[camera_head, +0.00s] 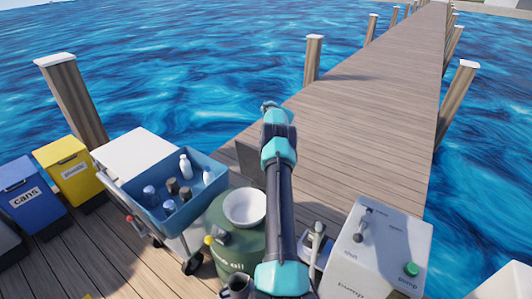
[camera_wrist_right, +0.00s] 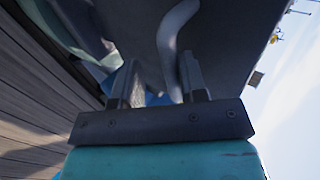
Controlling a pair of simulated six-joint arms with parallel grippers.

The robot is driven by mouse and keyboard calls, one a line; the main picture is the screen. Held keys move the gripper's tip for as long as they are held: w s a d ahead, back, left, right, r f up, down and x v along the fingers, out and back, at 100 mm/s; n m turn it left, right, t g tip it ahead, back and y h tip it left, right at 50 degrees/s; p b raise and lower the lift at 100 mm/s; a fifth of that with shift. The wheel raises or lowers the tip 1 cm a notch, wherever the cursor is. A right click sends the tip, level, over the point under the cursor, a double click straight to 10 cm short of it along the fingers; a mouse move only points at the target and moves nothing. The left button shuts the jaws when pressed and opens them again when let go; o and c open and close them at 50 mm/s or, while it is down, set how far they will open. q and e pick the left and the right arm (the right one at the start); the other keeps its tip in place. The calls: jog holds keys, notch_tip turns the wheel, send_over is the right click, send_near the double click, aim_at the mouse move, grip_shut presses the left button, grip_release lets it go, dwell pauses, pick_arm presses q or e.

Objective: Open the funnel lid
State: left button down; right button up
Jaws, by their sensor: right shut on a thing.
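A green oil drum (camera_head: 232,246) stands on the dock, with a white funnel (camera_head: 245,207) on top. The funnel's round mouth shows uncovered. A dark flat panel (camera_head: 250,162), seemingly the lid, stands steeply just behind the funnel, partly hidden by my right arm. In the right wrist view my right gripper (camera_wrist_right: 160,88) is at a dark surface (camera_wrist_right: 225,45), with a pale curved handle (camera_wrist_right: 175,45) running between its fingers. It is shut on this handle. My left gripper is not in view.
A cart with a blue tray (camera_head: 165,232) of bottles stands left of the drum. A white pump box (camera_head: 378,250) stands to the right. A dark jug (camera_head: 236,287) is in front. Blue and yellow bins are far left. Open pier lies behind.

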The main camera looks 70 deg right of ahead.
jog(key=shift+o, duration=0.6)
jog(key=shift+s, duration=0.15)
jog(key=shift+r, duration=0.2)
jog(key=r, duration=0.1)
jog(key=a+r, duration=0.1)
jog(key=r, duration=0.1)
jog(key=shift+r, duration=0.2)
jog(key=s+a, duration=0.2)
jog(key=a, duration=0.5)
jog(key=s+a+r, duration=0.1)
jog(key=s+a, duration=0.2)
jog(key=a, duration=0.4)
jog(key=shift+r, duration=0.15)
jog(key=shift+c, duration=0.3)
